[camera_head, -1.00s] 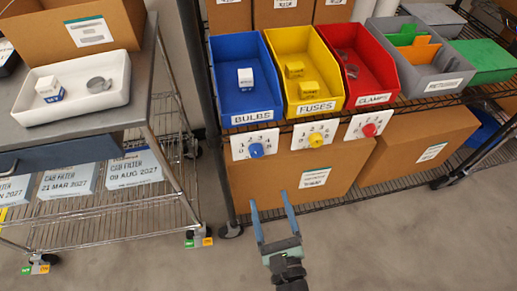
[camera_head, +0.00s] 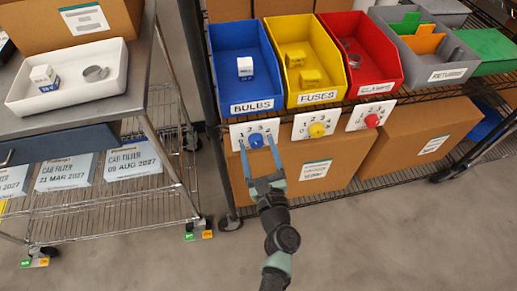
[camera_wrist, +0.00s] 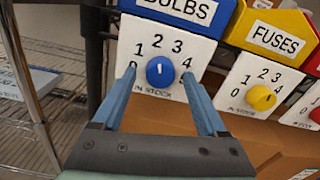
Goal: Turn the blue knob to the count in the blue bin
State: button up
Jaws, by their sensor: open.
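The blue bin (camera_head: 231,94), labelled BULBS, has one white and blue box (camera_head: 245,67) visible inside. My gripper (camera_head: 257,146) is open and empty, its fingertips on the left and right of the knob. In the wrist view (camera_wrist: 158,74) gaps show between knob and both fingers. I cannot tell how deep the fingertips reach.
A yellow knob (camera_head: 317,130) and a red knob (camera_head: 371,120) sit to the right, under the yellow bin (camera_head: 320,97) and red bin (camera_head: 374,87). A cardboard box (camera_head: 340,160) stands behind the dials. A cart with a white tray (camera_head: 110,95) is at left.

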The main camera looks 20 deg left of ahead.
grip_shut()
dwell(0.3)
jog(key=n+b, duration=0.3)
jog(key=n, duration=0.1)
jog(key=shift+f, duration=0.15)
jog(key=shift+d+n+b, duration=0.1)
jog(key=shift+n+b, duration=1.25)
jog(key=shift+n, duration=0.55)
grip_release()
